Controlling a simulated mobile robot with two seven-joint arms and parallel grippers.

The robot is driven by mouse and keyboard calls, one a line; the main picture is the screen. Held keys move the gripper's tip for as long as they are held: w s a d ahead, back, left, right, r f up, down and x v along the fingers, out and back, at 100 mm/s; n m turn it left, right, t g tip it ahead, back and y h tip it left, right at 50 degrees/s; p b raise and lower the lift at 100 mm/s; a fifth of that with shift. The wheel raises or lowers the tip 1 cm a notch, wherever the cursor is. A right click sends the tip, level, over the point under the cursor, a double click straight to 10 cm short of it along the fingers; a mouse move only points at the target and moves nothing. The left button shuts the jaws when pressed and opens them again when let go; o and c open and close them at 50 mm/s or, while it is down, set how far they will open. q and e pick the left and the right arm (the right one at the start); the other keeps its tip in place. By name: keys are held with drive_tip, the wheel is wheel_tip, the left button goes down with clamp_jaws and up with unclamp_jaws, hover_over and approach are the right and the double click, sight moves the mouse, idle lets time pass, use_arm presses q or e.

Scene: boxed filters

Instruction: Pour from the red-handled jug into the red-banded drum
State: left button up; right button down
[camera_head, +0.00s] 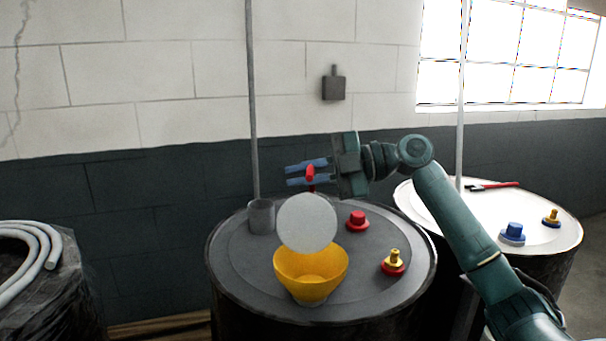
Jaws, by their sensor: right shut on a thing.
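My right gripper (308,172) is shut on the red handle (310,174) of the jug. The jug shows as a pale grey round face (307,222), in front of and above a yellow funnel (311,274). Whether this face is its base or side I cannot tell, and its spout and any liquid are not visible. The funnel stands on a dark drum (240,287), beside a red cap (357,220) and a red and yellow fitting (393,263). No red band shows clearly on this drum. My left gripper is not in view.
A grey cup (261,216) and an upright pipe (252,100) are at the dark drum's back left. A white-topped drum (470,215) at right holds a blue cap (512,234), a blue and yellow fitting (551,218) and a red-handled brush (494,186). Hoses (30,250) lie at left.

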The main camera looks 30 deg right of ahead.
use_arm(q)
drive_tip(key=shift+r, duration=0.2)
use_arm(e)
drive_tip(key=shift+w+d, duration=0.2)
drive_tip(key=shift+w, duration=0.05)
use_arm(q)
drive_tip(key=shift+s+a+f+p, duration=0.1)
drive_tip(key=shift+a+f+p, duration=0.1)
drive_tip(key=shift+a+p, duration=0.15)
use_arm(e)
drive_tip(key=shift+w+d+f+m, duration=0.15)
drive_tip(key=shift+w+m, duration=0.1)
drive_tip(key=shift+m, duration=0.15)
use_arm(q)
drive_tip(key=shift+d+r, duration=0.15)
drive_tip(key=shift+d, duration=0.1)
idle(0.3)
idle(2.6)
